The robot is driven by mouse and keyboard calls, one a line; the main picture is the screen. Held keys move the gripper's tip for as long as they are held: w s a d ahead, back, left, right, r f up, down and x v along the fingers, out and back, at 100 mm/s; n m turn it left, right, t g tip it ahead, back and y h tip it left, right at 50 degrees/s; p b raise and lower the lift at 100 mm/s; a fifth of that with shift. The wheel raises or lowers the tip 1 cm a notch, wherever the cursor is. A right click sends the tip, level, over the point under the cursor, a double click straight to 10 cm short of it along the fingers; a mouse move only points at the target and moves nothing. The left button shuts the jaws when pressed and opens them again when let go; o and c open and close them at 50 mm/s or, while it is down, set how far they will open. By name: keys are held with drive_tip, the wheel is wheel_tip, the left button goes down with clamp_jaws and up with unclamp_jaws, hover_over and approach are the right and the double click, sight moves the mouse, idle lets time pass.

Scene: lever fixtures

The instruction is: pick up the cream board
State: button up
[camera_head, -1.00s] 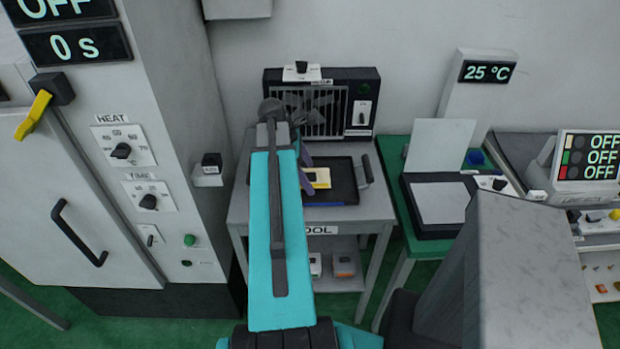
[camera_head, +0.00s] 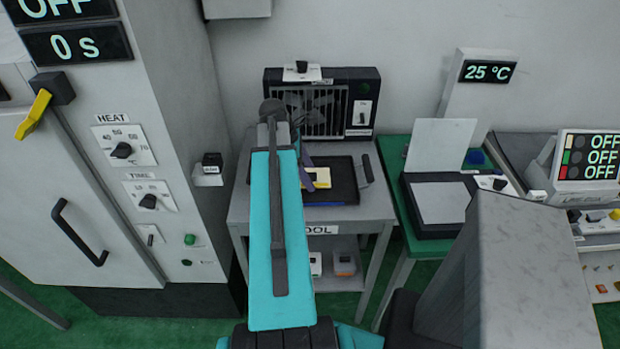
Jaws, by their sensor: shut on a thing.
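The cream board (camera_head: 321,178) shows as a small pale yellowish piece at the black tray (camera_head: 341,184) on the grey cart. My gripper (camera_head: 309,178) is at the board's left side, mostly hidden behind my teal arm; a purple-grey finger part shows there. It is shut on the board. The left part of the board is hidden, and I cannot tell whether the board touches the tray floor.
A fan unit (camera_head: 322,103) stands behind the tray. A tall oven-like cabinet (camera_head: 110,170) is at the left. A green table (camera_head: 395,150) with a black-framed box (camera_head: 440,203) is at the right.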

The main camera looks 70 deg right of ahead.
drive_tip(key=shift+r, duration=0.15)
wheel_tip(320, 180, up, 10)
drive_tip(key=b, duration=0.2)
idle(0.7)
idle(0.4)
